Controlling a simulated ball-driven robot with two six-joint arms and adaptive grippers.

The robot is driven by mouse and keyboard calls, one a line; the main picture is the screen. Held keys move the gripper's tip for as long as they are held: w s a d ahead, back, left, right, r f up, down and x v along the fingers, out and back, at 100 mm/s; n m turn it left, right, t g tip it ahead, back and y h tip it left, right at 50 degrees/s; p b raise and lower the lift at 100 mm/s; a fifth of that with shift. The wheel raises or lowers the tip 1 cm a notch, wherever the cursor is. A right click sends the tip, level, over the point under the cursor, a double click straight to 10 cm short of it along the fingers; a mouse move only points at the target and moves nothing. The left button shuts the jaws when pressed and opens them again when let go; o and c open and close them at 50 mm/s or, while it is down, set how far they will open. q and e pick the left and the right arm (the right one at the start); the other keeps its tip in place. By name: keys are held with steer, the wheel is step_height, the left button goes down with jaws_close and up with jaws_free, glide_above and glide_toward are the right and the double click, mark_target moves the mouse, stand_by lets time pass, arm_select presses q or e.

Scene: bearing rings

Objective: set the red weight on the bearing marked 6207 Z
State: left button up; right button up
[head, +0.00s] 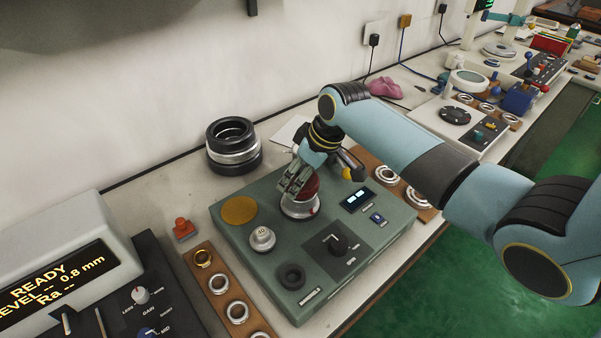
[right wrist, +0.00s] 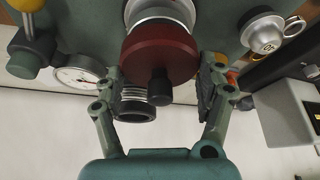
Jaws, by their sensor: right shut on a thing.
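The red weight (head: 308,187) is a dark red disc above a silver round seat (head: 300,208) on the green tester. My right gripper (head: 296,183) is shut on the weight and partly hides it. In the right wrist view, the red weight (right wrist: 158,52) with its black knob lies between the two fingers of the gripper (right wrist: 162,82), and silver metal shows behind it. I cannot tell whether the weight touches the seat. Bearing rings (head: 221,284) lie on the left wooden board and others (head: 387,173) on the right board. No 6207 Z marking is readable. My left gripper is not in view.
A stack of large rings (head: 233,147) stands by the wall. A display unit (head: 62,262) stands at left.

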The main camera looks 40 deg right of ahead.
steer(key=shift+f, duration=0.4)
steer(key=shift+p, duration=0.5)
stand_by(0.8)
steer(key=o, duration=1.8)
steer(key=shift+c, duration=0.2)
steer(key=shift+s, duration=0.1)
steer(key=v, duration=1.2)
steer(key=shift+f, duration=0.15)
